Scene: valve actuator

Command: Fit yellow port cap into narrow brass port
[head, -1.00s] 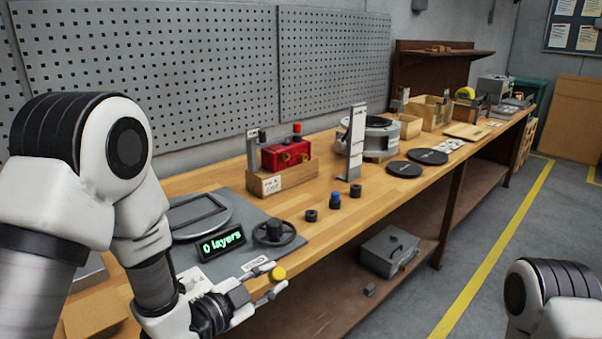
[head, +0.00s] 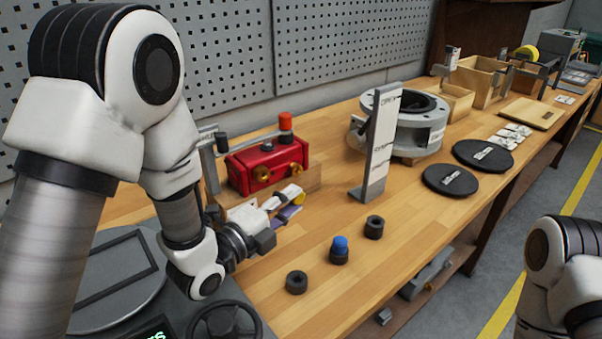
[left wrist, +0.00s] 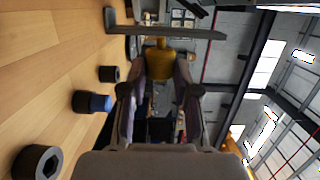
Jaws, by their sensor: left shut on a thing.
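The red valve actuator (head: 268,155) sits on a wooden block at the back of the bench. Two brass ports face forward, a left one (head: 262,173) and a right one (head: 295,167); I cannot tell which is narrower. My left gripper (head: 291,203) is in front of the block, apart from the ports. In the left wrist view, the gripper (left wrist: 158,80) is shut on the yellow port cap (left wrist: 158,62), which sticks out past the fingertips. In the head view the fingers mostly hide the cap. My right gripper is out of view.
A grey upright stand (head: 378,150) rises right of the gripper. Two black rings (head: 296,282) (head: 374,227) and a blue cap (head: 340,243) on a black base stand in front. Black discs (head: 451,180) lie farther right. A handwheel (head: 222,325) is at the lower left.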

